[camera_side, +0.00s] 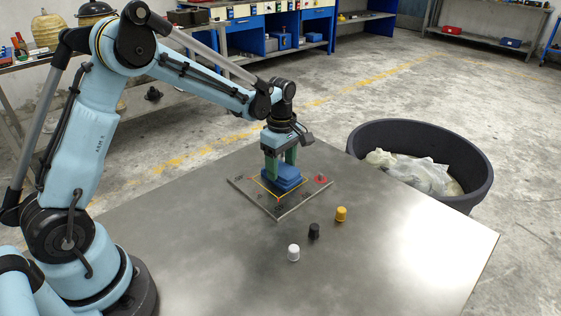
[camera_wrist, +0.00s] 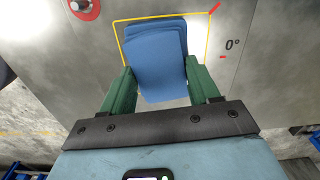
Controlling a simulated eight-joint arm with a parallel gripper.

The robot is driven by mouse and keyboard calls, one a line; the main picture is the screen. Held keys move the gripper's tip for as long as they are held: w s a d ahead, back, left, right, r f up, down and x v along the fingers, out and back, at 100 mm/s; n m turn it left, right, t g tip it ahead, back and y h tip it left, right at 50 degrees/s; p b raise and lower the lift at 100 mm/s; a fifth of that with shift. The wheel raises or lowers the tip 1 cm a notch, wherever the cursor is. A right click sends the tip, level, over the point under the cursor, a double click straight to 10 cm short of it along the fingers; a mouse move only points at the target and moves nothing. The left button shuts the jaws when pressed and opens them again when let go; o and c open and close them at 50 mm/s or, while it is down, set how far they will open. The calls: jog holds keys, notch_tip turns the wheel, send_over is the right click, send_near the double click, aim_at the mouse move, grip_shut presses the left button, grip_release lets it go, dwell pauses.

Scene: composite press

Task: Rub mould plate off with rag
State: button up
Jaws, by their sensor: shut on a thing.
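The mould plate (camera_side: 272,207) is a flat grey metal square lying on the table, with a yellow outlined square, markings and a red round piece on it. It also shows in the wrist view (camera_wrist: 228,72), with a "0°" mark. The blue rag (camera_side: 288,179) is a folded pad within the yellow outline; it also shows in the wrist view (camera_wrist: 158,62). My gripper (camera_side: 281,165) points down over the plate, its green fingers closed on the rag's two sides, also in the wrist view (camera_wrist: 160,85). The rag's underside is hidden, and I cannot tell whether it touches the plate.
A white cap (camera_side: 293,253), a black cap (camera_side: 314,231) and a yellow cap (camera_side: 341,214) stand in front of the plate. A large black tub (camera_side: 366,158) with crumpled pale material stands beyond the table's right edge. The table's (camera_side: 190,240) left part and front right are bare.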

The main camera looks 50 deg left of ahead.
jog(key=shift+s+f, duration=0.1)
jog(key=shift+s, duration=2.05)
jog(key=shift+w+f, duration=0.1)
jog(key=shift+w, duration=0.75)
jog(key=shift+w+f, duration=0.1)
jog(key=shift+w, duration=0.45)
jog(key=shift+c, duration=1)
jog(key=shift+w+r, duration=0.15)
jog(key=shift+w, duration=1.05)
jog(key=shift+w+r, duration=0.1)
jog(key=shift+w, duration=1.1)
notch_tip(320, 180, up, 7)
